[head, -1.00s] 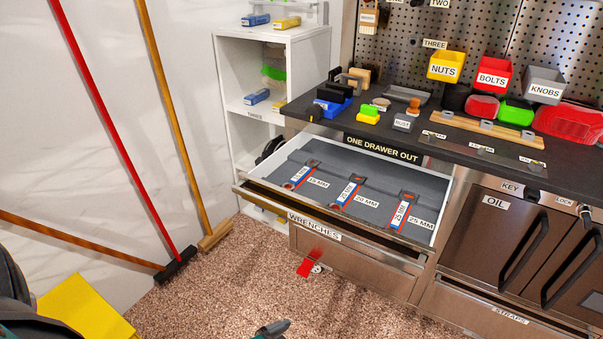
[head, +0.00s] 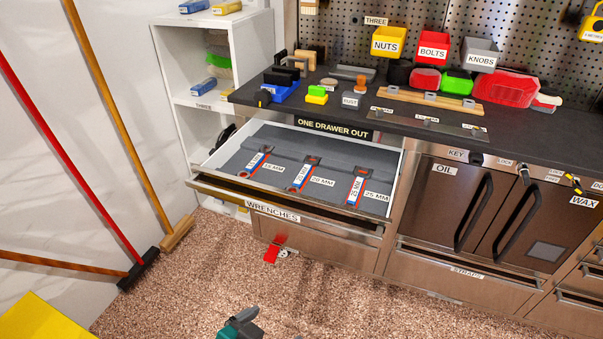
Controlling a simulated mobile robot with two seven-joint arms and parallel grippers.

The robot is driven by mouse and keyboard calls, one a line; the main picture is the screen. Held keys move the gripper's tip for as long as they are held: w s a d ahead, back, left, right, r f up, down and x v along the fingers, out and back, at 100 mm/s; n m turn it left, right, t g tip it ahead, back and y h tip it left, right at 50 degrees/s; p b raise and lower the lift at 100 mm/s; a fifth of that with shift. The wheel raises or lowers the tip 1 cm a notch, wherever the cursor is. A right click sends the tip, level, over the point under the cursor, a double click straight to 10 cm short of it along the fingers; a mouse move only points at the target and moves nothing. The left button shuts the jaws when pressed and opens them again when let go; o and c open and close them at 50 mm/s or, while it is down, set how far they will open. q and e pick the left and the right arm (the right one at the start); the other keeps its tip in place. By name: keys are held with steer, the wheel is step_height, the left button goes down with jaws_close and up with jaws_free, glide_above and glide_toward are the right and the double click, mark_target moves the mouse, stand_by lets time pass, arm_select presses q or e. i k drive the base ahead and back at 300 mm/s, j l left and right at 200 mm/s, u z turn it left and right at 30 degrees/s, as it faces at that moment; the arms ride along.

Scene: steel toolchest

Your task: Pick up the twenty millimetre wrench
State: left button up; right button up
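The twenty millimetre wrench (head: 302,176) lies in the open WRENCHES drawer (head: 225,154) in the head view. It is the middle of three wrenches, with a blue handle carrying a white label and red edging. A "20 MM" label lies to its right on the grey liner. The 15 mm wrench (head: 257,162) lies to its left and the 25 mm wrench (head: 356,187) to its right. All lie flat and apart from each other.
A black worktop (head: 400,112) with bins and small parts stands behind the drawer. A white shelf (head: 215,60) stands at its left. Brooms (head: 130,120) lean on the left wall.

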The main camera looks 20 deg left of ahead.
mark_target(302, 177)
steer(key=i+l+z, duration=0.55)
steer(key=i+l, duration=0.2)
steer(key=i+l+u, duration=0.15)
steer(key=u, duration=0.2)
steer(key=i+l+u, duration=0.55)
steer(key=u, duration=0.2)
steer(key=l+u, duration=0.15)
steer(key=u, duration=0.85)
steer(key=j+u, duration=0.15)
steer(key=u, duration=0.3)
steer(key=i+l, duration=0.05)
